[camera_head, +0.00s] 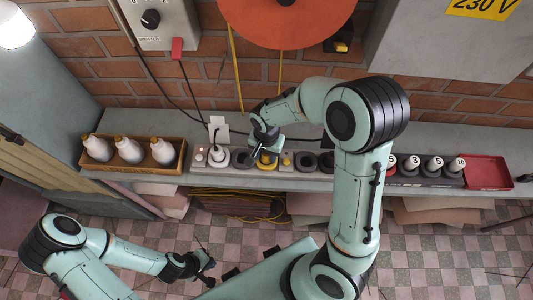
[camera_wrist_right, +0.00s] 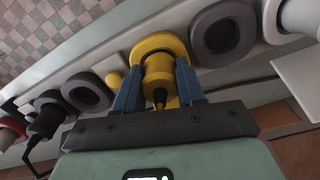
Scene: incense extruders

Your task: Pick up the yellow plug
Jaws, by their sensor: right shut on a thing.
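The yellow plug (camera_head: 267,163) is at the yellow ring socket on the grey power strip (camera_head: 228,168), below my right gripper (camera_head: 262,153). In the right wrist view the yellow plug (camera_wrist_right: 158,75) is between the two blue fingers of my right gripper (camera_wrist_right: 159,90), which is shut on it. A black cable end comes out of its near side. The yellow ring socket (camera_wrist_right: 160,40) is right behind the plug; I cannot tell whether the plug is seated or lifted slightly. My left gripper (camera_head: 205,270) is low at the front, empty, its fingers apart.
A wooden crate (camera_head: 130,168) with several white bottles stands left. White plug (camera_head: 217,157) and grey ring sockets share the strip. Numbered white plugs (camera_head: 412,163) and a red tray (camera_head: 487,173) are at right. The brick wall stands close behind the bench.

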